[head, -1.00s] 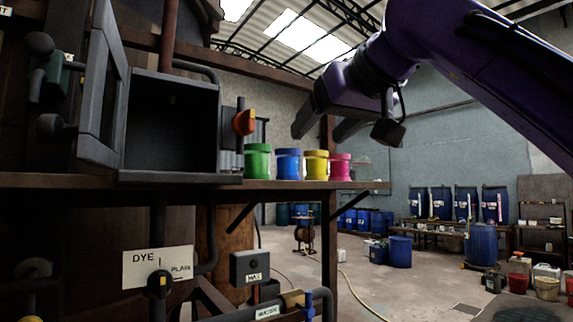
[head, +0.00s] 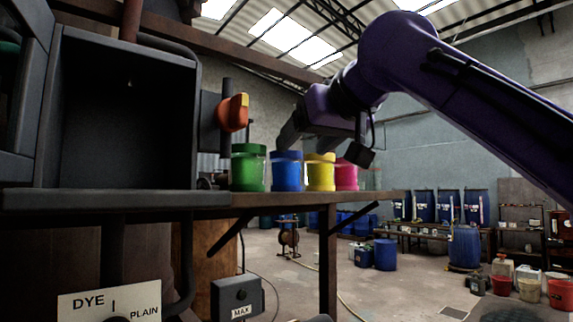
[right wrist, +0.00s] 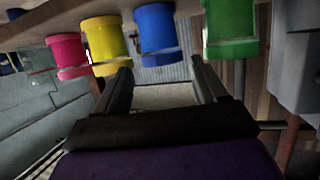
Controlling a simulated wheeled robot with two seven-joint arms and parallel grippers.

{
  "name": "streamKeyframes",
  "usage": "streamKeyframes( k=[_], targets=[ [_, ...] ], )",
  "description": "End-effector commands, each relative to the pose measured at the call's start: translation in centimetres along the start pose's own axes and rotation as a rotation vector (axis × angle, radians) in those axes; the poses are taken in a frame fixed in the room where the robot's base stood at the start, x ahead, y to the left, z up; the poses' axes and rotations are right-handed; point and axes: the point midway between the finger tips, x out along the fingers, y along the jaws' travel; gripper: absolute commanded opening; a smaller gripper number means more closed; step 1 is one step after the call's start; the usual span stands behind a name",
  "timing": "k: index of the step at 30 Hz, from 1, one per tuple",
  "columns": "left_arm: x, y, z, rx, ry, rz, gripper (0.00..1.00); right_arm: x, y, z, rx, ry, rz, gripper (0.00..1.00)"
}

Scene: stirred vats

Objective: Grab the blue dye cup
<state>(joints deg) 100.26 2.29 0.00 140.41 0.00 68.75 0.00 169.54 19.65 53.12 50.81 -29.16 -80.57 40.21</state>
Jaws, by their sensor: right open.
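The blue dye cup (head: 286,172) stands upright on the wooden shelf, between the green cup (head: 248,168) and the yellow cup (head: 320,173). A pink cup (head: 346,175) stands to the right of the yellow one. My right gripper (head: 305,138) reaches in from the right, its fingers close to the top of the blue and yellow cups. In the right wrist view the open, empty fingers (right wrist: 160,80) point towards the blue cup (right wrist: 157,30), which lies beyond the fingertips. I cannot tell whether anything touches. My left gripper is not in view.
The shelf (head: 300,196) carries the cups at its front edge. A dark open box (head: 120,110) stands to the left, with an orange knob (head: 233,113) beside it. A clear jar sits right of the pink cup. Blue barrels (head: 465,247) stand far back.

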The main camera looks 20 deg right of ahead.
Motion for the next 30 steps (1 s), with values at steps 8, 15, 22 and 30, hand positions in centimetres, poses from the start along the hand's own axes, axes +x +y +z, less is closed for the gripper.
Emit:
streamKeyframes(
  k=[8,15,22,30],
  targets=[
    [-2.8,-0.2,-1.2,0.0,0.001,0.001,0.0,4.5,-0.1,-0.2,0.0,-0.004,0.003,0.71],
    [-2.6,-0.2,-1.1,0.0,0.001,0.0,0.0,5.1,0.0,0.1,0.0,-0.002,0.002,0.71],
    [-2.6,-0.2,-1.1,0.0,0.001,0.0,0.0,5.0,-0.1,0.1,0.0,-0.001,0.001,0.28],
    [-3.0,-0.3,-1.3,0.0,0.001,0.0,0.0,4.8,-0.1,-0.6,0.0,0.0,0.003,0.28]
  ],
)
